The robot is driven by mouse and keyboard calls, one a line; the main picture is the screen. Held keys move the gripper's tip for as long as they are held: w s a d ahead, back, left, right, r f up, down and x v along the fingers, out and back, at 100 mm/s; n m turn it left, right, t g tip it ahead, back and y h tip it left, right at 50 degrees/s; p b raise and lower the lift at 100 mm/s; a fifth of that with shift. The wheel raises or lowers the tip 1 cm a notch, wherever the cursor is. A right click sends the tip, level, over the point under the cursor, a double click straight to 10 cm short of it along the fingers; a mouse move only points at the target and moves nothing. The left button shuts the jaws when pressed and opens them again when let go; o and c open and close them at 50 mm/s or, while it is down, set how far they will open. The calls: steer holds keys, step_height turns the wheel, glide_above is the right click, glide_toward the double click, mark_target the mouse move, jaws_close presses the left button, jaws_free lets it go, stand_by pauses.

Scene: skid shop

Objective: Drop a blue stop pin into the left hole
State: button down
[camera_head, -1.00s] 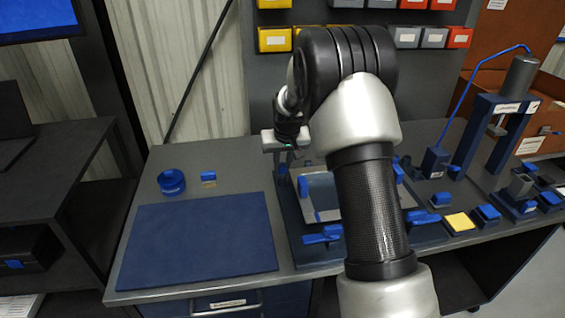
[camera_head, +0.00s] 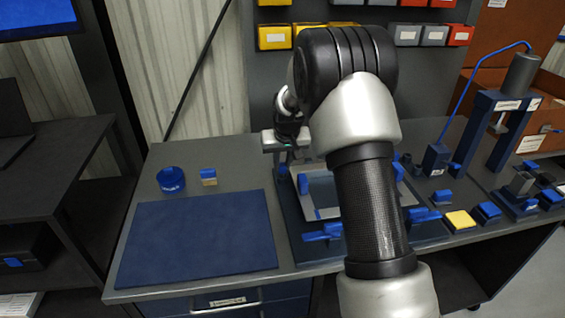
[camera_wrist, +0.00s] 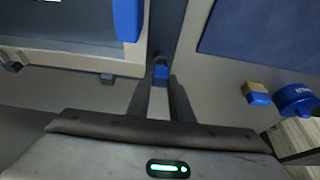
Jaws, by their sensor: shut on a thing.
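My gripper (camera_head: 284,158) is over the back left corner of a dark blue fixture (camera_head: 287,225), partly covered by my arm. In the wrist view, its two narrow fingers (camera_wrist: 160,82) are shut on a small blue pin (camera_wrist: 160,70), whose blue end shows between the tips. The pin is close to the dark fixture edge (camera_wrist: 166,35). I cannot tell whether it is above the left hole or partly in it; the hole is hidden. A grey frame plate (camera_head: 322,190) lies in the fixture, with blue clamps (camera_head: 322,232) around it.
A blue mat (camera_head: 195,240) covers the bench's left front. Behind it are a blue ring-shaped cup (camera_head: 171,180) and a small blue-and-tan block (camera_head: 208,176). A blue press frame (camera_head: 490,130) and several small blue-topped blocks (camera_head: 487,212) stand at right. Bins hang behind.

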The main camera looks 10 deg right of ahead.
steer(key=shift+f, duration=0.25)
stand_by(0.5)
steer(key=c, duration=1.1)
jaws_free()
steer(key=shift+r, duration=0.1)
steer(key=shift+r+p, duration=1.9)
steer(key=shift+r, duration=1.55)
